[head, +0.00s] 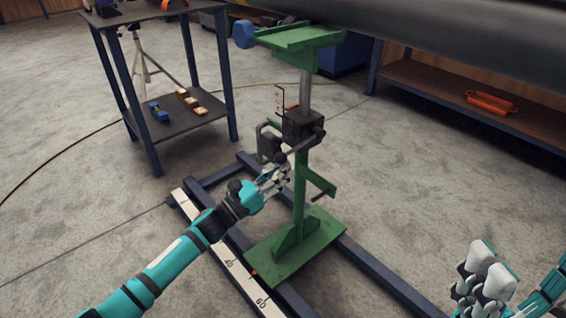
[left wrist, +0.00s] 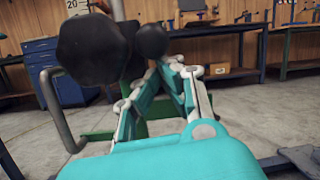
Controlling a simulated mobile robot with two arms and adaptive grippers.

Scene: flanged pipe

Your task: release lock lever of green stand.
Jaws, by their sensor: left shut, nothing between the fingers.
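The green stand (head: 300,188) stands upright on its flat green base, with a green cradle on top. A black clamp block (head: 303,127) sits on its post, with dark bars and knobs on it. I cannot tell for sure which of these is the lock lever. My left gripper (head: 284,176) is shut and empty just left of the post, below the block. In the left wrist view the gripper's fingers (left wrist: 165,66) converge beside two black knobs (left wrist: 92,50); contact is unclear. My right gripper (head: 484,284) is at the lower right, away from the stand.
Blue floor rails (head: 375,270) and a white scale strip (head: 236,268) run around the stand's base. A large grey pipe (head: 450,40) lies overhead at the upper right. A two-level side table (head: 190,122) stands at the left. Open floor lies to the right.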

